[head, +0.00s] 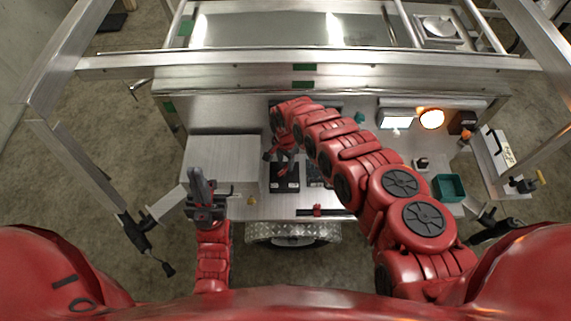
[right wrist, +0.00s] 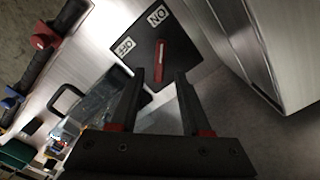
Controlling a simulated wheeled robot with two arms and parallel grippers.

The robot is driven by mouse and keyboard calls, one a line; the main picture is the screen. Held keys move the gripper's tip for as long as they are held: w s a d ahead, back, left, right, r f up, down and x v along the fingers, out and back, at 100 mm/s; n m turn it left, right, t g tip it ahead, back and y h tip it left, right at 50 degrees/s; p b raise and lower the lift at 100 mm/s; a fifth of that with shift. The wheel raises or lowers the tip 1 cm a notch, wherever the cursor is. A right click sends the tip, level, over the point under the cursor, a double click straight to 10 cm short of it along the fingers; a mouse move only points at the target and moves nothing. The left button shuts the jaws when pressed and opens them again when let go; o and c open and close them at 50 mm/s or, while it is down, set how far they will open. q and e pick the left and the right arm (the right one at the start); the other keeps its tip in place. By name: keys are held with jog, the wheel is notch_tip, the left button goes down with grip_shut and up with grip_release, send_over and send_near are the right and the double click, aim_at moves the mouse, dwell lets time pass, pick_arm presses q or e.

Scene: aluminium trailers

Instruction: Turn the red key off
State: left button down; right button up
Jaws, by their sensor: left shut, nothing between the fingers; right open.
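The red key (right wrist: 161,62) sits on a black panel (right wrist: 190,38) with white ON and OFF labels in the right wrist view. One end of the key points toward the ON label; the OFF label is off to its left. My right gripper (right wrist: 160,76) is open, with its fingertips close to the panel and the key's lower end between them in the picture. I cannot tell whether they touch it. In the head view my right gripper (head: 280,155) is over a black box on the bench; the key is not clear there. My left gripper (head: 197,178) is shut and empty at the bench's left front.
A metal box (head: 222,160) stands left of the black box. A red-handled bar (head: 317,210) lies along the front edge. A teal bin (head: 448,187) and a lit lamp (head: 432,118) are on the right. Trailer frame rails surround the bench.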

aim_at(284, 172)
jog(key=shift+f+b, duration=0.4)
jog(key=shift+f, duration=0.95)
grip_shut()
